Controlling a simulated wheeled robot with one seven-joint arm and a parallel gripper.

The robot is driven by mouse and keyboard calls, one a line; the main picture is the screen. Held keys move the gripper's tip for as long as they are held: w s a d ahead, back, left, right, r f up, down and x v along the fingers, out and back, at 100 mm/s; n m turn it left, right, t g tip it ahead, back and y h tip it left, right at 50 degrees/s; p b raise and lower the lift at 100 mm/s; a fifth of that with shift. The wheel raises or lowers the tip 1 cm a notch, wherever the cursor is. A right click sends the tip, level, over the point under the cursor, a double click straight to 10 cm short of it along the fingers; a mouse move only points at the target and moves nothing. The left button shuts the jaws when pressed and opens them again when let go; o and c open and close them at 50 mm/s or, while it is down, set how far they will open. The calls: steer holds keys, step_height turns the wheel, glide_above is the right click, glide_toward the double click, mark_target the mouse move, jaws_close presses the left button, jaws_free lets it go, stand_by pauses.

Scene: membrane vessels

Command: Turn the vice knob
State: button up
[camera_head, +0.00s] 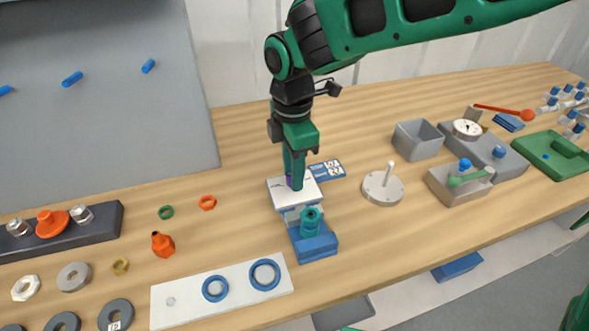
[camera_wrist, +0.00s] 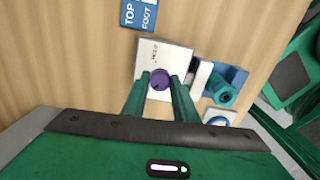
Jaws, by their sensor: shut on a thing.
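My gripper (camera_head: 295,186) points down over a white plate (camera_head: 277,191) with small dark print. In the wrist view, its two green fingers (camera_wrist: 160,84) are shut on a round purple piece (camera_wrist: 160,78) on that plate. In the head view, the fingers hide most of the purple piece. A small blue vice (camera_head: 316,247) stands just in front of the plate, with a teal knob (camera_head: 311,219) on it. The teal knob also shows in the wrist view (camera_wrist: 222,92), to the right of the fingers and apart from them.
A blue printed card (camera_head: 328,169) lies behind the plate. A round grey base with a peg (camera_head: 383,188) stands to the right, with grey bins (camera_head: 418,140) beyond. A white strip with blue rings (camera_head: 190,297) lies front left. An orange piece (camera_head: 162,245) stands at left.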

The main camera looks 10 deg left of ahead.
steer(key=shift+w+m, duration=0.1)
steer(key=shift+m, duration=0.2)
steer(key=m, duration=0.6)
steer(key=shift+r, duration=0.1)
steer(key=m, duration=0.6)
steer(key=shift+w+a+m, duration=0.1)
steer(key=shift+w+m, duration=0.05)
steer(key=shift+m, duration=0.25)
steer(key=m, duration=0.5)
steer(key=shift+w, duration=0.1)
steer(key=m, duration=0.5)
steer(key=shift+m, duration=0.4)
steer(key=o, duration=1.1)
steer(key=shift+c, duration=0.2)
